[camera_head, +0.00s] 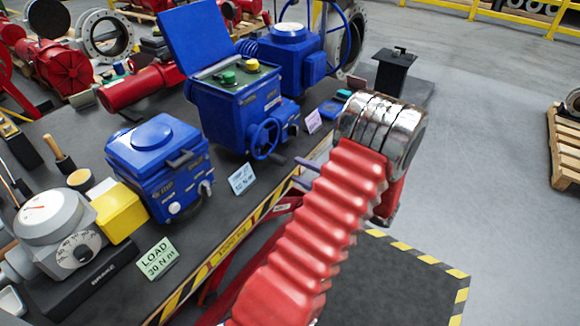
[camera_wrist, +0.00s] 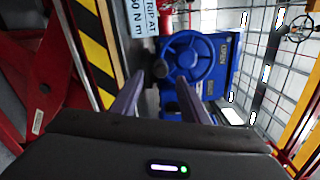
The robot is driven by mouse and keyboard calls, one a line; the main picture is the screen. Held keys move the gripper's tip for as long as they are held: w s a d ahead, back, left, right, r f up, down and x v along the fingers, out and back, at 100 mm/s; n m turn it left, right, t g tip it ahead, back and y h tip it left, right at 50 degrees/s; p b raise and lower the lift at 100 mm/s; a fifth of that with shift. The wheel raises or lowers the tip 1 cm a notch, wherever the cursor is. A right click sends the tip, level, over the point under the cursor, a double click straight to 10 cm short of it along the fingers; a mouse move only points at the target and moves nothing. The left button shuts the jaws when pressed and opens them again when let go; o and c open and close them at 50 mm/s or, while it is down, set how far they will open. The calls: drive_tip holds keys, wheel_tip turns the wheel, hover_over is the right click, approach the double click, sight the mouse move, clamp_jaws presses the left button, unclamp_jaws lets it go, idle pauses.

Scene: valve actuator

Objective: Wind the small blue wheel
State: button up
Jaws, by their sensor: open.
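The small blue wheel (camera_head: 264,138) is a spoked handwheel on the front of a blue actuator box (camera_head: 235,112) with its lid raised. In the wrist view the wheel (camera_wrist: 190,60) faces me, upper middle, on the blue housing. My gripper (camera_head: 300,172) is open and empty, its two purple-grey fingers just right of and below the wheel in the head view. The fingers (camera_wrist: 160,80) point toward the wheel in the wrist view, apart from each other, with the wheel beyond the right finger. I see no clear contact with the wheel.
A second blue actuator (camera_head: 160,165), a yellow block (camera_head: 120,212) and a grey dial unit (camera_head: 55,230) stand left on the dark bench. Small label cards, including "LOAD 30 N m" (camera_head: 157,258), line the striped front edge. Another blue actuator (camera_head: 292,60) stands behind.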

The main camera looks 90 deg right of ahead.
drive_tip(key=v, duration=0.5)
idle(0.8)
